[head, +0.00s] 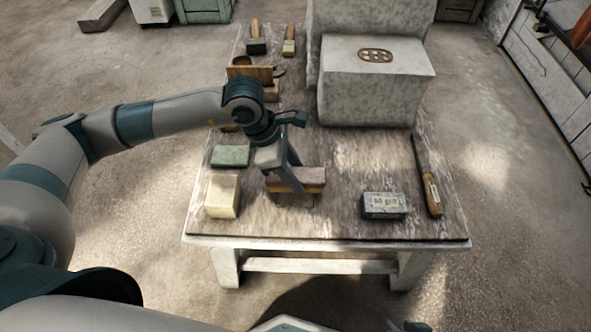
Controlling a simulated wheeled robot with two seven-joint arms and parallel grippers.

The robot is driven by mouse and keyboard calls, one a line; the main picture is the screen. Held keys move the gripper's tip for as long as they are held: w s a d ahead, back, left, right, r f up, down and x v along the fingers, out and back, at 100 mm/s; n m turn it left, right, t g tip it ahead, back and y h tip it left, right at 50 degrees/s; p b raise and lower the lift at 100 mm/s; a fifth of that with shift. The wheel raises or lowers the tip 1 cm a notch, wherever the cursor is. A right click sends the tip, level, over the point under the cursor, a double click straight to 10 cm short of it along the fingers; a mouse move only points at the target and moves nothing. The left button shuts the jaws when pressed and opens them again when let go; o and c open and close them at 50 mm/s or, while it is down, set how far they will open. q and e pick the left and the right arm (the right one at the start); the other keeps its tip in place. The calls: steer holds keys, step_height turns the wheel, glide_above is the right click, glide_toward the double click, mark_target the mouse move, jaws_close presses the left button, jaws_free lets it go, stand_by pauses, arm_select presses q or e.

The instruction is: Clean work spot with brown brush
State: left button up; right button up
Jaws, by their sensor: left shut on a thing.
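The brown brush (312,178) is a wooden block low over the front middle of the worktable (335,222). My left gripper (284,180) is shut on it, with its fingers reaching down over the brush's left part. A darker strip shows under the brush; I cannot tell whether it is bristles or shadow, or whether the brush touches the top. The worn top has pale, dusty-looking patches, one of them (365,150) right of the brush. Only a small dark part of what may be my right gripper (410,326) shows at the bottom edge.
A green block (231,156) and a cream block (222,196) lie left of the brush. A grey "60 grit" block (384,206) and a wooden-handled tool (431,190) lie right. A large stone block (370,95) stands behind. More brushes (257,46) lie at the back left.

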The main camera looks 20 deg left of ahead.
arm_select(q)
steer(key=shift+f, duration=0.15)
steer(key=shift+f, duration=0.1)
steer(key=shift+f+b, duration=0.5)
steer(key=shift+b, duration=0.25)
steer(key=shift+f+b, duration=0.65)
stand_by(0.5)
steer(key=shift+d, duration=0.1)
steer(key=shift+w+d+r, duration=0.1)
steer(key=shift+w+d, duration=0.1)
steer(key=shift+d, duration=0.25)
